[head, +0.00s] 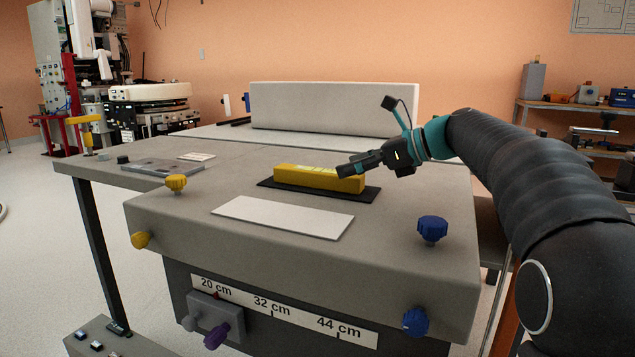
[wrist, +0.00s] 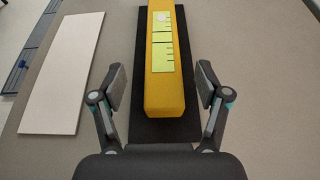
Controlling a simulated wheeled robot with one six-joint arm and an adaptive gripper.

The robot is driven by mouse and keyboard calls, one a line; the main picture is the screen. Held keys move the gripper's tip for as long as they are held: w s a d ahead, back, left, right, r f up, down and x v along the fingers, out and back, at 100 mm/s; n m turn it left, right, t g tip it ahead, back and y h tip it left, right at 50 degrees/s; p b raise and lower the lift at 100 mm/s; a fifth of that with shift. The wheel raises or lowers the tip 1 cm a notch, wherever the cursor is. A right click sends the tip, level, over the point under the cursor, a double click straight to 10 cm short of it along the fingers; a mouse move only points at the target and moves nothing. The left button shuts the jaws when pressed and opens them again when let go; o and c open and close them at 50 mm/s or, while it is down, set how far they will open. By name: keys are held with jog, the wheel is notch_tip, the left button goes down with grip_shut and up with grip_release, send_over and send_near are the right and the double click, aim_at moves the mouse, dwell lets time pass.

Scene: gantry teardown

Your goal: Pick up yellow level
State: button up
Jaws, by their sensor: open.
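The yellow level (head: 315,178) is a long yellow bar lying on a black mat (head: 370,192) on the grey table. In the wrist view the yellow level (wrist: 165,85) runs away from me, with a pale green strip with dark marks on its top. My gripper (head: 345,170) is over the right end of the level in the head view. In the wrist view my gripper (wrist: 160,82) is open, with one finger on each side of the level. The fingers look apart from it; their height above the mat is hard to tell.
A white plate (head: 283,217) lies in front of the mat. Yellow knobs (head: 176,183) and blue knobs (head: 432,229) stand at the table's front corners. A long pale block (head: 335,109) stands behind. A grey flat plate (head: 162,167) lies at the left.

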aim_at(323, 171)
jog(key=shift+r+b+x, duration=0.15)
jog(key=shift+b+x, duration=0.15)
jog(key=shift+x, duration=1.3)
jog(key=shift+r+b+x, duration=0.15)
jog(key=shift+b+x, duration=0.15)
jog(key=shift+x, duration=1.3)
jog(key=shift+w, duration=0.2)
jog(key=shift+c, duration=0.2)
grip_shut()
